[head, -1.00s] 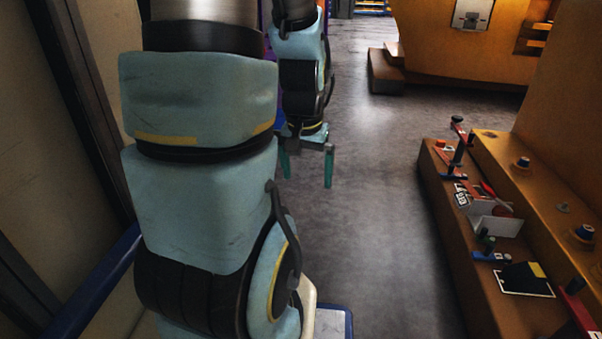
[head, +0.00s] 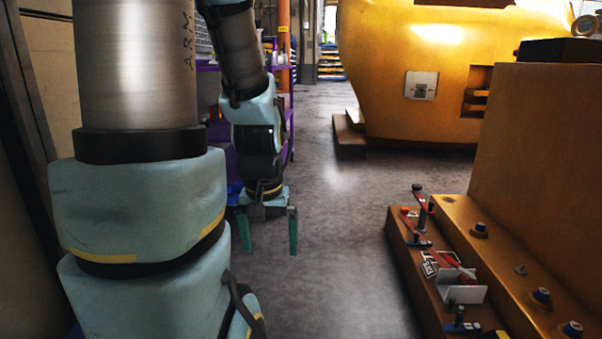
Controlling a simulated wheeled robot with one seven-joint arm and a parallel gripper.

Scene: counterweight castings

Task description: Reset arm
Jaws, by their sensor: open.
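My gripper (head: 268,232) hangs from my arm in the middle left of the head view, with its two teal fingers pointing down. The fingers are spread apart with nothing between them. It hangs in front of the grey floor, apart from the orange castings on the right. My upper arm fills the left side of the view and hides what is behind it.
An orange casting ledge (head: 505,275) with knobs, red clamps (head: 432,253) and a white bracket (head: 465,291) stands at the lower right. A large yellow-orange casting (head: 390,75) stands at the back. A purple shelf (head: 286,128) is behind my arm. The grey floor (head: 345,230) between is clear.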

